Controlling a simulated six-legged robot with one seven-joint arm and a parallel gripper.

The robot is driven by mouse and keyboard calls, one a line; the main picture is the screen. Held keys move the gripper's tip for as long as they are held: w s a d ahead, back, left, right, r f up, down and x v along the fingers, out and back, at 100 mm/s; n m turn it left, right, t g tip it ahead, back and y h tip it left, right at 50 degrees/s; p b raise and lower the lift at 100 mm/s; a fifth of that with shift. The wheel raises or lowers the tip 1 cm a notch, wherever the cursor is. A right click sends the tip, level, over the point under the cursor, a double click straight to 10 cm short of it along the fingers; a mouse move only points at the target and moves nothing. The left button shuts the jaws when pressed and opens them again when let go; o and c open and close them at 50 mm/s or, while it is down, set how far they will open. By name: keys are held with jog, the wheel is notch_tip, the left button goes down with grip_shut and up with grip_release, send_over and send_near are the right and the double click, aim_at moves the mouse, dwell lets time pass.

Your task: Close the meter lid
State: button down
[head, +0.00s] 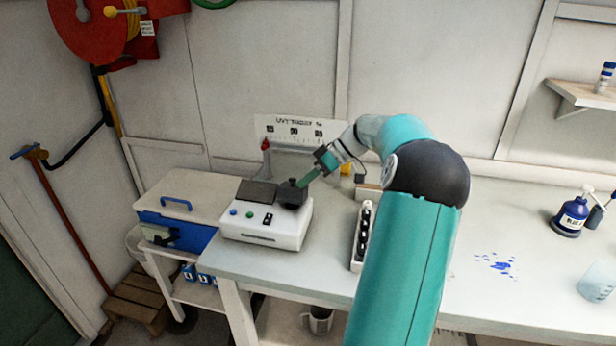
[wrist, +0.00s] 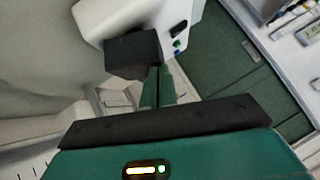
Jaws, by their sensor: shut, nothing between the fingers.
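The white meter (head: 262,231) stands on the left part of the bench, with a dark panel (head: 257,192) and small coloured buttons on top. A dark lid-like block (head: 291,194) sits at its right rear corner; I cannot tell its exact angle. My gripper (head: 305,180) is at this block from the upper right, its green fingers shut and empty.
A blue cooler box (head: 180,208) is left of the meter. A rack of dark-topped vials (head: 362,235) stands to its right. A blue bottle (head: 572,217) and blue spill (head: 497,264) are on the right bench.

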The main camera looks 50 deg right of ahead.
jog(key=shift+s+a+f+n+t+h, duration=0.3)
jog(key=shift+a+f+n+h, duration=0.1)
jog(key=shift+a+h, duration=0.15)
jog(key=shift+s+a+f+n+t+h, duration=0.2)
jog(key=shift+s+a+f+n+h, duration=0.15)
jog(key=shift+a+h, duration=0.2)
jog(key=shift+s+a+f, duration=0.1)
jog(key=shift+a+f, duration=0.25)
